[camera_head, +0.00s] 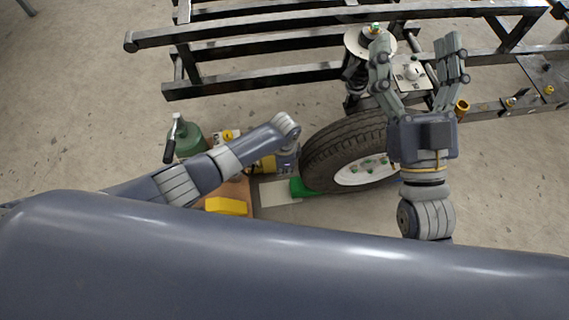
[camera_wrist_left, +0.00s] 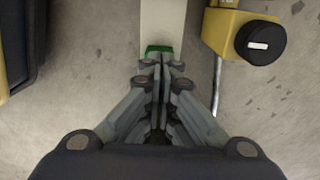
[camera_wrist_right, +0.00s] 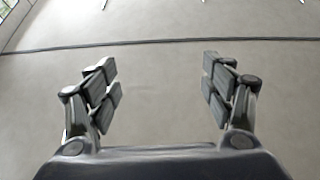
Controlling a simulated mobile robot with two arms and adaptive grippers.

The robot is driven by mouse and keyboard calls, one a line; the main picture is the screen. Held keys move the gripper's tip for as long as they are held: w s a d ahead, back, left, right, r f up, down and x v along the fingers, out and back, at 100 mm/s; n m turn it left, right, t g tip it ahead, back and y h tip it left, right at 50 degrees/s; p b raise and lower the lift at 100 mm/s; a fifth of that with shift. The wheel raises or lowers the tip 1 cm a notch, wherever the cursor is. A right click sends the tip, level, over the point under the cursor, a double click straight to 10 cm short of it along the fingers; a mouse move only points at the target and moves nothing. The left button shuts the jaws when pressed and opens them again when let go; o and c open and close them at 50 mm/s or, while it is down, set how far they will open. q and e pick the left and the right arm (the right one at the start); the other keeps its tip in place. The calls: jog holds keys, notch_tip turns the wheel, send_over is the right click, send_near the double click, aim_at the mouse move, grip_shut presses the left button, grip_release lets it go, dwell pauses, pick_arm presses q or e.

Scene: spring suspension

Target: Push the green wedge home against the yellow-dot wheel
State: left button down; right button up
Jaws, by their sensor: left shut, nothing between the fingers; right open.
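The green wedge (camera_head: 303,187) lies on the floor at the lower left of the black-tyred wheel (camera_head: 325,158), at the end of a pale strip (camera_head: 278,193). It looks close against the tyre; exact contact is unclear. No yellow dot is discernible on the wheel. In the left wrist view the green wedge (camera_wrist_left: 158,49) shows just beyond the fingertips of my left gripper (camera_wrist_left: 159,64), which is shut and empty. Whether they touch is unclear. In the head view, its fingers are hidden below the wrist. My right gripper (camera_head: 416,58) is open and empty, raised above the wheel.
A black steel frame (camera_head: 260,78) spans the back, with a spring-strut top (camera_head: 371,40) beside the wheel. A green bottle-like object (camera_head: 188,140) and a yellow block (camera_head: 226,206) stand at left. A yellow part with a black knob (camera_wrist_left: 259,42) is right of the left gripper.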

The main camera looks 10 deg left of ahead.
jog(key=shift+w+d+f+g+h+p, duration=0.15)
jog(key=shift+w+f+g, duration=0.25)
jog(key=shift+f, duration=0.3)
jog(key=shift+w+a+f+g+h+p, duration=0.1)
jog(key=shift+w+f+g+h, duration=0.15)
jog(key=shift+f+g, duration=0.35)
jog(key=shift+w+d+f+g+h+p, duration=0.15)
jog(key=shift+w+f+g, duration=0.2)
jog(key=shift+f, duration=0.5)
jog(key=shift+a, duration=0.15)
